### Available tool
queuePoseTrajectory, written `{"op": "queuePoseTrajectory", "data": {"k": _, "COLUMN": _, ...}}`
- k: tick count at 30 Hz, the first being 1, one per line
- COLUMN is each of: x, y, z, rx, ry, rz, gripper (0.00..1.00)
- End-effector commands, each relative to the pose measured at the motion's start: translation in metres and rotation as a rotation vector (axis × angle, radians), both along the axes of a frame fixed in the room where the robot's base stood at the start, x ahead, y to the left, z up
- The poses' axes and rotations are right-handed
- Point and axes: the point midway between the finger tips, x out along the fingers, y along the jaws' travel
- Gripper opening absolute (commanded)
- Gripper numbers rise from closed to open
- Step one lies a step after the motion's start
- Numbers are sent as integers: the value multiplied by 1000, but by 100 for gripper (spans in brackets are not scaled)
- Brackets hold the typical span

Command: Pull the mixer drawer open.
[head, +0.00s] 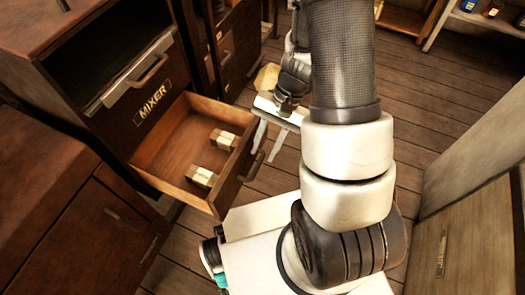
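The cabinet (115,65) at the upper left has a plate reading MIXER (152,103) on its front. Directly below the plate, a wooden drawer (172,150) stands pulled out, its inside well in view. Two small blocks, one (223,139) farther back and one (201,177) nearer, lie in it. The drawer's dark handle (252,166) is on its front panel. My gripper (268,147) is just outside that front, close to the handle. Its two pale fingers are spread with a gap between them and nothing seen in it. I cannot tell whether a finger touches the handle.
Above the plate is a slanted panel with a metal handle (150,70). Another dark cabinet (60,200) stands at the lower left. A pale yellowish object (266,77) is behind my gripper. Shelves with bottles (490,12) are at the upper right. Plank floor (425,90) is clear right of my arm.

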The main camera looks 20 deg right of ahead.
Motion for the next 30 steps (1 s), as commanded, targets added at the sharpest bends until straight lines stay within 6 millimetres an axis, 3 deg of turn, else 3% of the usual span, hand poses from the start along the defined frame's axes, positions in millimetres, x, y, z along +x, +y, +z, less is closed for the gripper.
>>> {"op": "queuePoseTrajectory", "data": {"k": 1, "x": 4, "y": -5, "z": 16, "rx": -1, "ry": -7, "rz": -1, "gripper": 30}}
{"op": "queuePoseTrajectory", "data": {"k": 6, "x": 12, "y": -21, "z": 55, "rx": -1, "ry": -8, "rz": -2, "gripper": 30}}
{"op": "queuePoseTrajectory", "data": {"k": 15, "x": 24, "y": -46, "z": 113, "rx": -2, "ry": -6, "rz": -2, "gripper": 30}}
{"op": "queuePoseTrajectory", "data": {"k": 21, "x": 27, "y": -54, "z": 131, "rx": -1, "ry": -3, "rz": -2, "gripper": 30}}
{"op": "queuePoseTrajectory", "data": {"k": 30, "x": 28, "y": -55, "z": 133, "rx": -1, "ry": -2, "rz": -1, "gripper": 30}}
